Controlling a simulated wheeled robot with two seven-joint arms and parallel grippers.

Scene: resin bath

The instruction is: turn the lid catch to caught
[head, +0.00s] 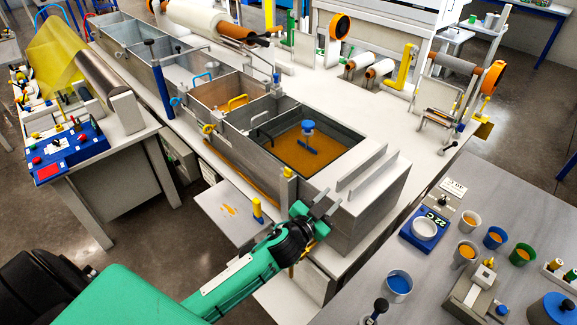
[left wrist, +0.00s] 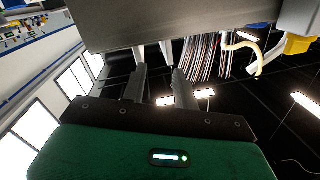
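The grey resin bath (head: 268,152) stands on a long white bench, with orange resin in its open compartments. A small grey and yellow fitting (head: 288,174) sits at its near front edge; it may be the lid catch, but I cannot tell whether it is caught. My left gripper (head: 331,203) is beside the bath's near front corner, right of and below that fitting. Its fingers are apart with nothing visible between them, also in the left wrist view (left wrist: 160,70), where a grey panel (left wrist: 190,22) crosses the top. My right gripper is out of view.
A blue-handled tool (head: 308,130) stands in the nearest resin compartment. A small shelf (head: 222,215) with a yellow-and-blue peg projects from the bench front. The grey table (head: 420,265) at right holds several cups, a scale and a blue-lidded container.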

